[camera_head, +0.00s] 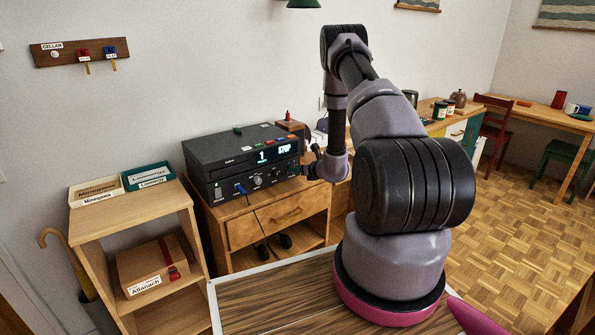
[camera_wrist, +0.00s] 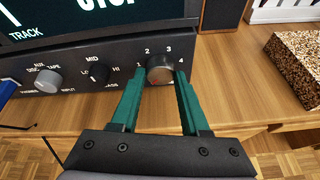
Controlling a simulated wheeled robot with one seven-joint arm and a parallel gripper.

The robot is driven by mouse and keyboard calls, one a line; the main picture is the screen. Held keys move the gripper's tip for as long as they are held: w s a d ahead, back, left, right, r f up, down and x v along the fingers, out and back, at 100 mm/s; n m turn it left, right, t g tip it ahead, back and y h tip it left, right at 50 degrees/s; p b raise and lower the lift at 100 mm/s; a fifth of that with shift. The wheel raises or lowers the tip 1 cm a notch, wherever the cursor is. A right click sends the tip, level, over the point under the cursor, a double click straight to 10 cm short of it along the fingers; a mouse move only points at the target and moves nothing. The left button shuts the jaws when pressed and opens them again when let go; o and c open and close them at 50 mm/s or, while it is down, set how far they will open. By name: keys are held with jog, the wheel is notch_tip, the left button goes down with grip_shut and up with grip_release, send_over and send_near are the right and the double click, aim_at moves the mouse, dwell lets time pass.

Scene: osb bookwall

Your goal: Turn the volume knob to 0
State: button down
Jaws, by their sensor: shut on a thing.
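A black stereo unit (camera_head: 240,158) stands on a wooden cabinet, its display reading 1 and STOP. In the wrist view, a round dark metallic knob (camera_wrist: 160,68) sits on its front panel, with the numbers 1, 2, 3 and 4 around its upper side. My gripper (camera_wrist: 160,80) has its green fingers closed on either side of this knob. The lower part of its scale and any name label are hidden, and I cannot read a pointer on the knob. In the head view my arm reaches the unit's right front; the fingertips are too small to make out.
A grey knob (camera_wrist: 47,79) and a black MID selector (camera_wrist: 98,72) sit left of the gripped knob. A blue plug (camera_head: 240,188) with a cable is on the front panel. A speckled block (camera_wrist: 298,65) lies at right on the wooden top. A shelf (camera_head: 140,205) stands left.

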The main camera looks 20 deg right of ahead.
dwell(0.4)
jog(key=shift+c, duration=2)
grip_release()
jog(key=v, duration=1.1)
jog(key=shift+w+f, duration=0.1)
